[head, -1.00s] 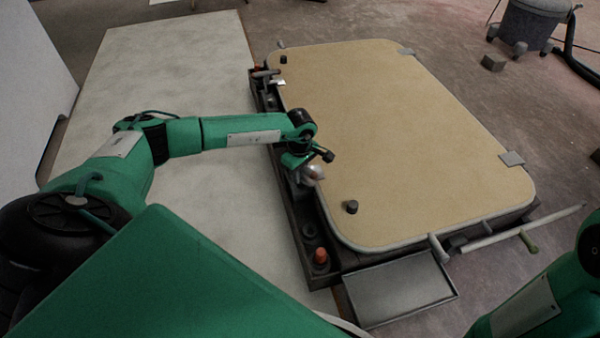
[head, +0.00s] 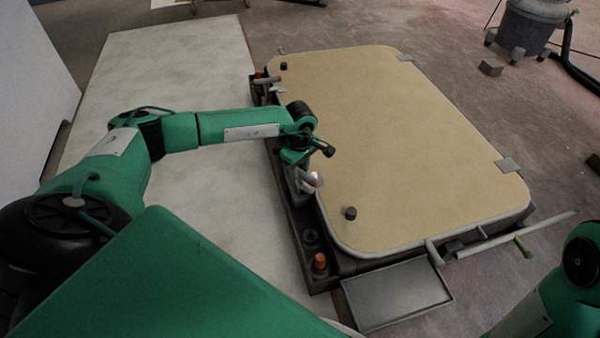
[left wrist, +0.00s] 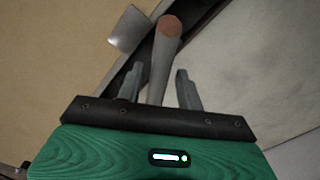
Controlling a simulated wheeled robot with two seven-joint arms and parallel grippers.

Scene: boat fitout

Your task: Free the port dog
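The tan hatch panel (head: 400,140) lies in a dark frame. At its left edge, a grey lever with a reddish-brown end (left wrist: 162,60), apparently the port dog, shows in the left wrist view. A pale metal tab (left wrist: 130,29) is beside it, over the panel edge; it also shows in the head view (head: 314,180). My left gripper (left wrist: 159,86) is open, with one finger on each side of the lever and gaps visible between. In the head view my left gripper (head: 302,183) mostly hides the lever. My right gripper is out of view.
An orange-topped fitting (head: 320,261) stands at the frame's near left corner. Black knobs (head: 350,213) stand on the panel. A shallow grey tray (head: 397,294) lies in front, beside a long pale bar (head: 515,235).

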